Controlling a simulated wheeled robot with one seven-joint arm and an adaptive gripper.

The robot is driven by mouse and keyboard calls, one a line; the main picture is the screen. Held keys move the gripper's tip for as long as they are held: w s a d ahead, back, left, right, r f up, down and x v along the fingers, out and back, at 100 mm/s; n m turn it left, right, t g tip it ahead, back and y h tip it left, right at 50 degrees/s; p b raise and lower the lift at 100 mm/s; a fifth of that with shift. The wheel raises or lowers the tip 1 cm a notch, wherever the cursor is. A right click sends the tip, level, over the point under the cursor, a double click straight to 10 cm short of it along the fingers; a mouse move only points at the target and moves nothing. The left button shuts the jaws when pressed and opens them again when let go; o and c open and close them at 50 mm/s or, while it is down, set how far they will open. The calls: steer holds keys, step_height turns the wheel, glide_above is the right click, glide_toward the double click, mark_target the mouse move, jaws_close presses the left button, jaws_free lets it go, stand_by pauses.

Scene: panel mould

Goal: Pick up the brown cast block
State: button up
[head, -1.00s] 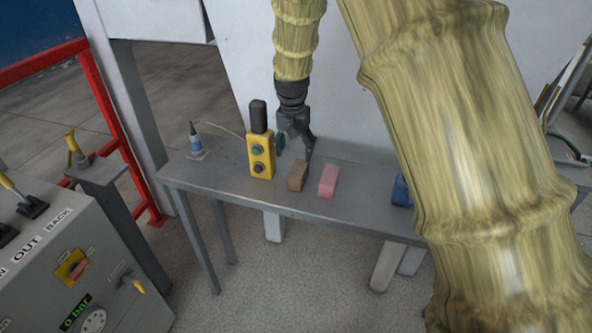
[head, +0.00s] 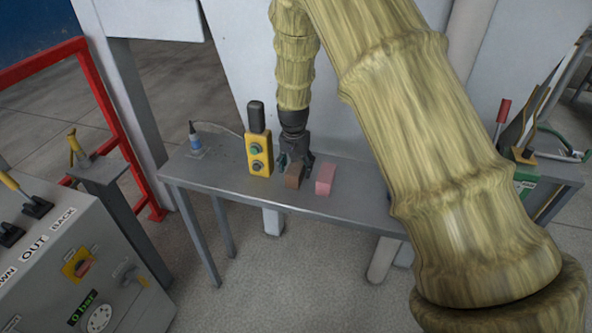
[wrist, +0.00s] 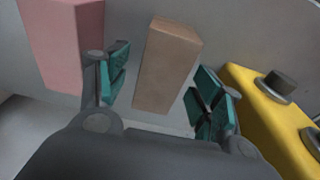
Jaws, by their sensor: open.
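The brown cast block (head: 294,176) lies on the narrow grey table, between the yellow button box and the pink block. My gripper (head: 295,163) is low over the table at the brown block, pointing down. In the wrist view the brown block (wrist: 167,65) lies between the two teal-padded fingers of my open gripper (wrist: 160,95). A gap shows on each side of the block, so neither finger seems to touch it. In the head view the fingers hide part of the block.
The pink block (head: 325,179) lies close to the right; it also shows in the wrist view (wrist: 66,45). The yellow button box (head: 259,153) stands close on the left.

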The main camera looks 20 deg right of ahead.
steer(key=shift+f, duration=0.55)
steer(key=c, duration=1.3)
steer(key=shift+r, duration=0.1)
